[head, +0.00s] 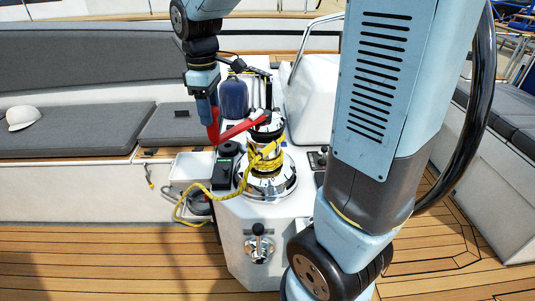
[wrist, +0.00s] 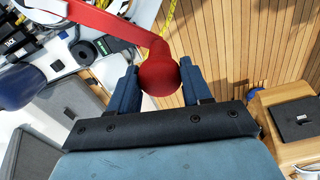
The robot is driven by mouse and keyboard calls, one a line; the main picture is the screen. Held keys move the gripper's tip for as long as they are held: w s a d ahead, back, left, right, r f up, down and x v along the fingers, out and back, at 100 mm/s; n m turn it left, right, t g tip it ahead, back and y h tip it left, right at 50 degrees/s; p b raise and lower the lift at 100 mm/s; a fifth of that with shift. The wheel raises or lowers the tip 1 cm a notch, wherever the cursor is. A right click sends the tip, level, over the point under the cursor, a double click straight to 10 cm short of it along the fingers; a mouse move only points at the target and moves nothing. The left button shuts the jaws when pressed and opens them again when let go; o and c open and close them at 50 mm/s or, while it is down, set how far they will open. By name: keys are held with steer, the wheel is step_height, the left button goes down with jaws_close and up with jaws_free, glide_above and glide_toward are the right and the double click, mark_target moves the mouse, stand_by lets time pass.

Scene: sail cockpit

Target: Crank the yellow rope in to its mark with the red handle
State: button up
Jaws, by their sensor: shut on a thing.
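The red handle (head: 238,131) sits on top of the winch (head: 268,181), its arm reaching out to the left. My gripper (head: 207,125) is shut on the handle's grip. In the wrist view the round red knob (wrist: 160,77) lies between the two blue fingers, and the red arm runs up and left from it. The yellow rope (head: 266,160) is wound around the winch drum, and its tail hangs in a loop to the left, past the console's edge. The yellow rope also shows at the top of the wrist view (wrist: 169,20). I cannot make out a mark on the rope.
A black device (head: 224,166) stands left of the winch, and a dark blue bottle-like object (head: 233,97) stands behind it. A white bin (head: 190,168) is at the console's left side. A lever (head: 258,243) is on the console front. Grey cushions (head: 75,130) with a white cap (head: 22,118) lie left.

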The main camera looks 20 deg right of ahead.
steer(key=shift+w+a, duration=0.15)
steer(key=shift+w, duration=0.15)
steer(key=shift+w+a+m, duration=0.3)
steer(key=shift+w+m, duration=0.4)
steer(key=shift+w, duration=0.35)
steer(key=shift+w+a+m, duration=0.25)
steer(key=shift+w+m, duration=0.45)
steer(key=shift+w, duration=0.3)
steer(key=shift+w+a+m, duration=0.1)
steer(key=shift+w+m, duration=1.1)
steer(key=shift+w, duration=0.95)
steer(key=w+m, duration=0.1)
steer(key=w, duration=0.1)
steer(key=w+m, duration=0.1)
steer(key=w, duration=0.1)
steer(key=shift+w+d+m, duration=0.1)
steer(key=shift+d+m, duration=0.2)
steer(key=shift+d, duration=0.05)
